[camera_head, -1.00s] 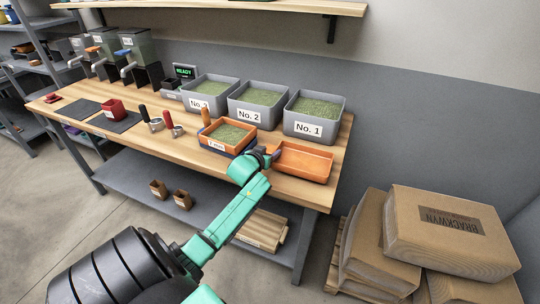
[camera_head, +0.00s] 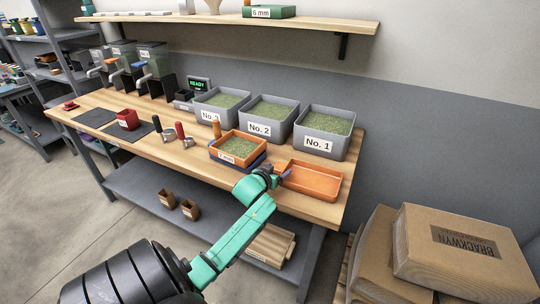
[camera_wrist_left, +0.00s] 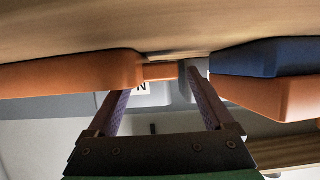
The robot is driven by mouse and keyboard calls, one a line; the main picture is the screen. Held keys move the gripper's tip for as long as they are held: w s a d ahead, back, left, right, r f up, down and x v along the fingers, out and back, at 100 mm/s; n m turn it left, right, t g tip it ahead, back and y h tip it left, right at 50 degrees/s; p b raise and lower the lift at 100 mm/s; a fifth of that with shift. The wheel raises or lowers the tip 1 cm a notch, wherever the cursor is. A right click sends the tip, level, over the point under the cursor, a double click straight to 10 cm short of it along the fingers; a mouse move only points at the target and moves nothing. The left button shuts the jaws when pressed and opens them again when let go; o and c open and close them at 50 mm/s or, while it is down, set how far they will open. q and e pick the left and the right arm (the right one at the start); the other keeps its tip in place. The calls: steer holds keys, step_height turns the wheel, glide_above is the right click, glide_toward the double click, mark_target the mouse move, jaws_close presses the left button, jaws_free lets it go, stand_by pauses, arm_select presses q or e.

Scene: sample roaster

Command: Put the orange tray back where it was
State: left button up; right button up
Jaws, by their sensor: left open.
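The orange tray (camera_head: 313,182) is empty and stands upright near the bench's front edge, below bin No. 1. My left gripper (camera_head: 284,176) is at the tray's left end, between it and an orange tray of green beans (camera_head: 238,147) that sits on a blue tray (camera_head: 250,163). In the left wrist view, which looks upside down, the gripper (camera_wrist_left: 160,95) is open with nothing held. The empty orange tray (camera_wrist_left: 70,72) shows left of the fingers, and the blue tray (camera_wrist_left: 258,57) right. Whether a finger touches either is unclear. My right gripper is not in view.
Grey bins No. 1 (camera_head: 318,146) and No. 2 (camera_head: 262,130) stand behind the trays on the wooden bench (camera_head: 185,155). Sacks (camera_head: 464,248) are stacked at the right. Bare bench shows left of the bean tray.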

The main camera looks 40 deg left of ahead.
arm_select(q)
steer(key=v, duration=1)
steer(key=shift+s, duration=0.15)
steer(key=s+d+f+m+g+h, duration=0.25)
steer(key=s+d+f+g, duration=0.35)
steer(key=d, duration=0.4)
steer(key=s+d+f+m+g+h, duration=0.25)
steer(key=s+d+f, duration=0.25)
steer(key=s+d, duration=0.45)
step_height(320, 180, down, 21)
steer(key=s+m+g, duration=0.1)
steer(key=g, duration=0.1)
steer(key=s+a+f+g, duration=0.1)
steer(key=s+a+f, duration=0.2)
steer(key=s+f, duration=1.2)
steer(key=s, duration=0.2)
steer(key=shift+s+f+y, duration=0.25)
steer(key=shift+f+y, duration=0.05)
steer(key=shift+f, duration=0.1)
